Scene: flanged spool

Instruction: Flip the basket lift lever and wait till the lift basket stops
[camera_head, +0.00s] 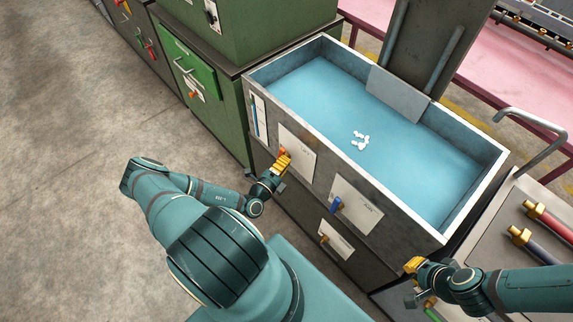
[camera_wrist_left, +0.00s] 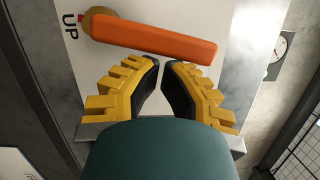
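The basket lift lever (camera_wrist_left: 150,38) is an orange bar on a white plate marked UP. In the left wrist view its pivot is at upper left and the bar runs right, tilted slightly down. In the head view the lever (camera_head: 283,152) is on the tank's front. My left gripper (camera_head: 282,163) is at it. In the left wrist view its yellow fingers (camera_wrist_left: 161,64) are partly open, with a narrow empty gap, just below the bar; contact is unclear. My right gripper (camera_head: 416,282) is at lower right; its finger opening is unclear. I cannot make out the lift basket.
The tank (camera_head: 290,58) holds blue liquid with several small white pieces (camera_head: 360,141). A green cabinet (camera_head: 195,75) stands left, and a bench with hose fittings (camera_head: 522,236) right. The left floor is clear.

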